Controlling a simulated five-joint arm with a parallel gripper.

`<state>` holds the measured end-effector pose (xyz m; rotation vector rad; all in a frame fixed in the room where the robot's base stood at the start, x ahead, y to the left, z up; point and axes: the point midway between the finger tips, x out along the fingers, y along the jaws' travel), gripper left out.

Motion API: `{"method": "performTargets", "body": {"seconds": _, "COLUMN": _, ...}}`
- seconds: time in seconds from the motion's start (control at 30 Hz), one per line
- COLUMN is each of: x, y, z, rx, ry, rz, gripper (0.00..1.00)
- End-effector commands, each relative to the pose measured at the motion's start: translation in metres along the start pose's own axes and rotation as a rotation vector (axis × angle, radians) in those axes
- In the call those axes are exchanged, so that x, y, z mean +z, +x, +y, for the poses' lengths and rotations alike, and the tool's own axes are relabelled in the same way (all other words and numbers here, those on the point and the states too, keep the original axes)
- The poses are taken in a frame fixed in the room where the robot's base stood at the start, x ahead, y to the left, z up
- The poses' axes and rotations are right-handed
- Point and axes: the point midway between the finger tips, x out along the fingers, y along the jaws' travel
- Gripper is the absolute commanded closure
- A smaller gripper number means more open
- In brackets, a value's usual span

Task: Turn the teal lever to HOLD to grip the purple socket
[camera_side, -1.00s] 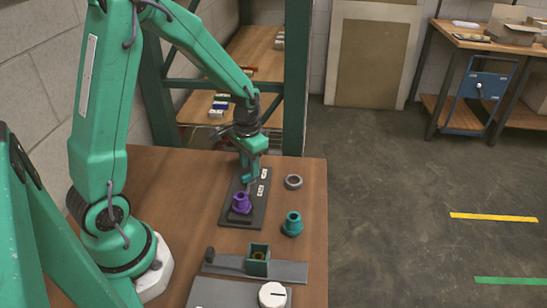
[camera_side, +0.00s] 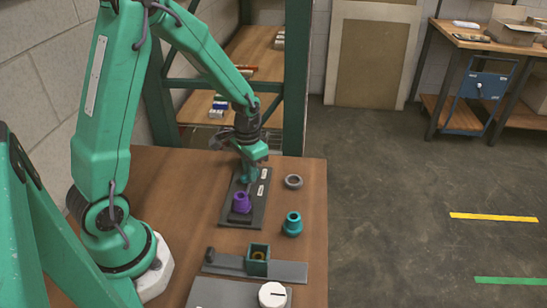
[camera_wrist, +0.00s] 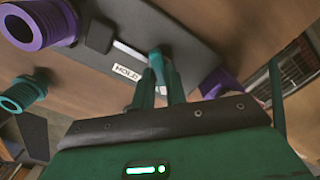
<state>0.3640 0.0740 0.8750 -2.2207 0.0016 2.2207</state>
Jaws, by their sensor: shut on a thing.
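The purple socket (camera_side: 241,201) stands upright at the near part of a dark plate (camera_side: 229,219); it shows at the upper left of the wrist view (camera_wrist: 52,22). My gripper (camera_side: 248,180) is down at the plate's far part, behind the socket. In the wrist view, its fingers (camera_wrist: 160,88) are shut on the teal lever (camera_wrist: 178,42), which they partly hide. The HOLD label (camera_wrist: 126,73) lies left of the fingers, between them and the socket. I cannot tell the lever's exact angle.
A grey ring (camera_side: 293,181) and a teal collar-like part (camera_side: 292,224) stand right of the plate. A grey fixture with a teal square holder (camera_side: 258,260) and a white dial (camera_side: 272,294) are nearer. A purple piece (camera_wrist: 218,82) shows right of the fingers.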

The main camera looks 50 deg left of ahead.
Motion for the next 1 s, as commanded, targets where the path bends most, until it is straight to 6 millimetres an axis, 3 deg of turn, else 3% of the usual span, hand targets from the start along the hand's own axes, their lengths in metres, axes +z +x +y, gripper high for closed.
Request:
{"method": "performTargets", "body": {"seconds": 0.47, "x": -0.0002, "y": -0.0005, "z": 0.0001, "rx": 0.0, "ry": 0.154, "rz": 0.0, "gripper": 1.0}}
{"method": "performTargets", "body": {"seconds": 1.0, "x": -0.0003, "y": -0.0007, "z": 0.0001, "rx": 0.0, "ry": 0.63, "rz": 0.0, "gripper": 1.0}}
